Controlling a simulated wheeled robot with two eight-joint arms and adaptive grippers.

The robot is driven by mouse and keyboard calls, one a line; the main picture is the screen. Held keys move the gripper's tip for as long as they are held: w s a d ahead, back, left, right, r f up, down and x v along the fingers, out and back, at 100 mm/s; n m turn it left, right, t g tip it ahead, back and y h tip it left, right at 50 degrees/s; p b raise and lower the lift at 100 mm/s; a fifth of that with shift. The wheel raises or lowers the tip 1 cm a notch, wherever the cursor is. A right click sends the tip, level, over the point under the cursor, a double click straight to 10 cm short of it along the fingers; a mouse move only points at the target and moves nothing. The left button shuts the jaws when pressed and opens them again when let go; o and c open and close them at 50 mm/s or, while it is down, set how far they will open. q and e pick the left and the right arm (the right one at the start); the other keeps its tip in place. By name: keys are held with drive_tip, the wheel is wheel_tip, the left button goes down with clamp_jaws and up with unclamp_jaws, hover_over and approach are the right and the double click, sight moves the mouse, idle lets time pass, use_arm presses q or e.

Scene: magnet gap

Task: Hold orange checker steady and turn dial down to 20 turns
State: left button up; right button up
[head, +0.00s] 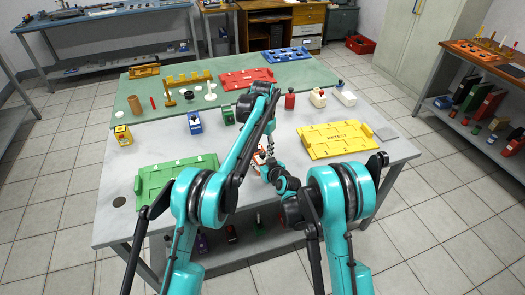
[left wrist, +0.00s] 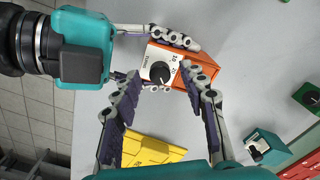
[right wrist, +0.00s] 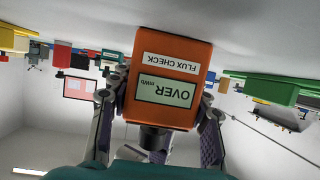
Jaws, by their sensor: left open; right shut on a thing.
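The orange checker (head: 257,156) is small and partly hidden behind my arms in the head view. In the left wrist view the checker (left wrist: 188,70) shows a white dial panel with a black dial (left wrist: 160,73); its pointer reading is too small to tell. My right gripper (right wrist: 158,112) is shut on the checker, one finger along each side. In the right wrist view its display reads OVER mWb, under a FLUX CHECK label, both upside down. My left gripper (left wrist: 165,80) is open, its fingertips to either side of the dial; contact cannot be told.
A yellow RETEST tray (head: 345,153) lies right of the checker and a green tray (head: 150,180) lies left on the grey table. A blue block (head: 195,124), a green block (head: 228,116) and several small items stand behind. Grey tabletop between them is bare.

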use_arm(q)
drive_tip(key=shift+f, duration=0.35)
clamp_jaws()
drive_tip(key=n, duration=0.5)
drive_tip(key=shift+n, duration=2.3)
